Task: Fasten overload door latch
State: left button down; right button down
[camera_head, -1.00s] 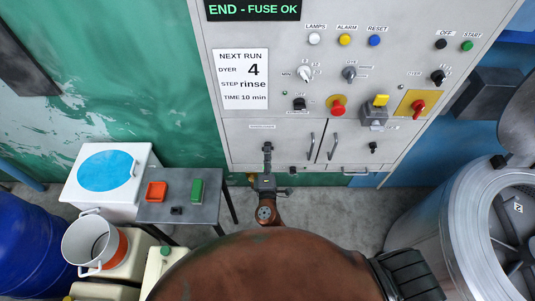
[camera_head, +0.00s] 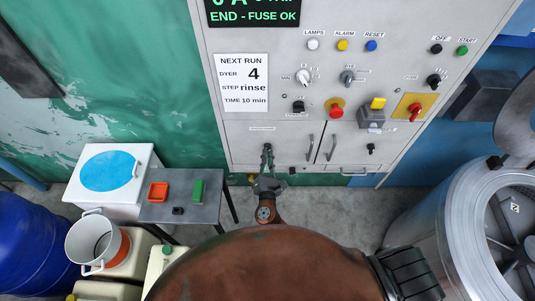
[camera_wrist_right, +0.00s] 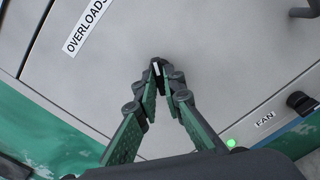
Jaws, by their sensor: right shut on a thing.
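The overload door (camera_head: 241,143) is the light grey panel at the lower left of the control cabinet, shut flush. In the right wrist view the door (camera_wrist_right: 105,75) fills most of the picture, with its OVERLOADS label at upper left. My right gripper (camera_head: 267,149) points at the door below the label. In the right wrist view its two green-padded fingers converge, and the right gripper (camera_wrist_right: 160,68) is shut on the small dark latch (camera_wrist_right: 156,67), which has a pale line on it. The fingertips mostly hide the latch. My left gripper is not in view.
A FAN knob (camera_wrist_right: 300,102) sits right of the door in the wrist view. A small table (camera_head: 216,207) stands left, a steel drum (camera_head: 438,235) right.

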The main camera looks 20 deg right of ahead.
jog(key=shift+n+p, duration=1.45)
jog(key=shift+n, duration=1.65)
jog(key=c, duration=2)
grip_release()
jog(key=shift+c, duration=0.2)
jog(key=v, duration=1.2)
